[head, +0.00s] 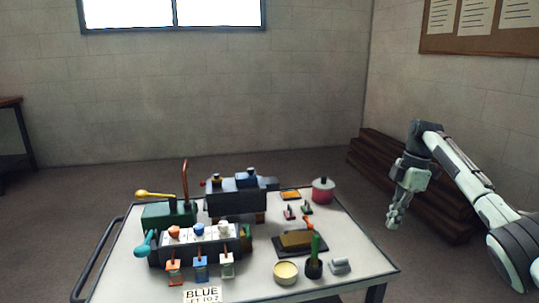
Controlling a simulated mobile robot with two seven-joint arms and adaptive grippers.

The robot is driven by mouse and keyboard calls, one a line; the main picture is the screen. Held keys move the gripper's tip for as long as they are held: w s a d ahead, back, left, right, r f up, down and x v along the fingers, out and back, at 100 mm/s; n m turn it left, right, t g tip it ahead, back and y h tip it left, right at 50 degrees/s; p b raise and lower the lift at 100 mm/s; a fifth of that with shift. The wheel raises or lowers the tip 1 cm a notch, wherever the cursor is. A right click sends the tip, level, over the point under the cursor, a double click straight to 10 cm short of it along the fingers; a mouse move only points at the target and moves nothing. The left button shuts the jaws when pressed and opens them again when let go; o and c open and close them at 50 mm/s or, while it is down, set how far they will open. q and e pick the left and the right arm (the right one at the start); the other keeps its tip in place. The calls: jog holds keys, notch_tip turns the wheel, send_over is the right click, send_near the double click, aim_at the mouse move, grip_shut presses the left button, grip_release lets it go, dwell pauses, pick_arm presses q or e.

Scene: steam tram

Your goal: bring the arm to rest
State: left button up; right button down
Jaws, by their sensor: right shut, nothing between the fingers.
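My right arm reaches in from the right edge of the head view and bends downward at the elbow. Its right gripper (394,218) hangs pointing down, beyond the right edge of the white table (352,262). The gripper is shut and empty, and apart from the table and everything on it. My left gripper does not show.
The table holds a dark block (236,203), a green box (168,216), a row of coloured levers (200,262), a red pot (323,190), a cream bowl (286,272) and a black tray (300,243).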

jog(key=s+d+m, duration=0.2)
jog(key=s+d, duration=0.2)
jog(key=d, duration=1.1)
jog(key=s+d+f+m+h, duration=0.1)
jog(key=s+f+m+h, duration=0.15)
jog(key=f, duration=0.75)
jog(key=s+f+m+h, duration=0.15)
jog(key=s+f, duration=0.25)
jog(key=f, duration=0.6)
jog(key=s+d+f+m+t+h, duration=0.15)
jog(key=s+f+m, duration=0.35)
jog(key=s+f, duration=0.9)
jog(key=s+a+f+m+t+h, duration=0.2)
jog(key=s+f+m, duration=0.15)
jog(key=s, duration=1.15)
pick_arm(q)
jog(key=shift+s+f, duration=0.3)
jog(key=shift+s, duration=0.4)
pick_arm(e)
jog(key=s+a+f+m+y, duration=0.1)
jog(key=a+f+y, duration=0.1)
jog(key=a, duration=0.8)
jog(key=s+a+f+m+y, duration=0.1)
jog(key=a+f, duration=0.3)
jog(key=a, duration=0.6)
jog(key=shift+a+f+y, duration=0.2)
jog(key=shift+f+y, duration=0.1)
jog(key=shift+y, duration=0.35)
jog(key=shift+g, duration=0.25)
